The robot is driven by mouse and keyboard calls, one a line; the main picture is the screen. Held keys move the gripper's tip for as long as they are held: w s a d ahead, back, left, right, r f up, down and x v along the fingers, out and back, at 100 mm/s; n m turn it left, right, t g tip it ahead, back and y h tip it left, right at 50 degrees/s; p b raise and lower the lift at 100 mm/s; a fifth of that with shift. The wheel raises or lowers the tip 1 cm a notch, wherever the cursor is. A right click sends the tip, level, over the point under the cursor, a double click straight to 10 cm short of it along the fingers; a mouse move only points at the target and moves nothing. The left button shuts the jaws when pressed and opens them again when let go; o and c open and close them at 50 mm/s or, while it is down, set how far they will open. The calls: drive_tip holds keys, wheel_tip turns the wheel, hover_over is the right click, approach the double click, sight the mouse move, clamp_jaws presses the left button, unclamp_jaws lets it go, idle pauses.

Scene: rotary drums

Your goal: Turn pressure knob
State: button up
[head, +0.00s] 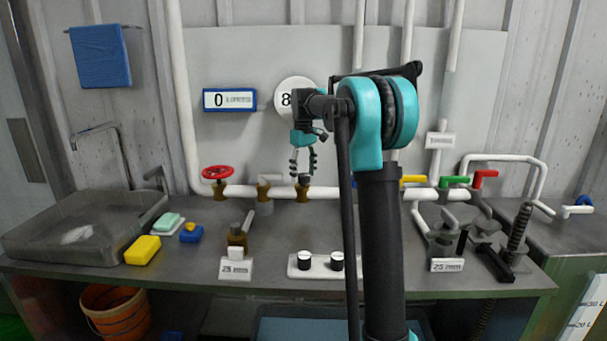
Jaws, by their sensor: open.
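My gripper (303,170) points down in front of the wall pipe, with its two fingers apart and nothing seen between them. Just below its tips is a small dark knob on a brass fitting (304,190) on the white pipe; whether the fingers touch it I cannot tell. Two black knobs with white tops, a left one (305,260) and a right one (337,261), stand on a white plate (292,271) at the bench front. No readable label shows which is the pressure knob. A round white dial (284,99) showing "8" is partly hidden behind my arm.
A red valve wheel (217,173) and a lever valve (264,187) sit on the pipe to the left. Yellow, green (455,181) and red levers are on the right. A sink (80,225), yellow sponge (143,249) and fittings occupy the bench (200,212).

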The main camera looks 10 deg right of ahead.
sight(304, 175)
wheel_tip(304, 175, up, 12)
drive_tip(key=shift+f, duration=0.15)
idle(0.5)
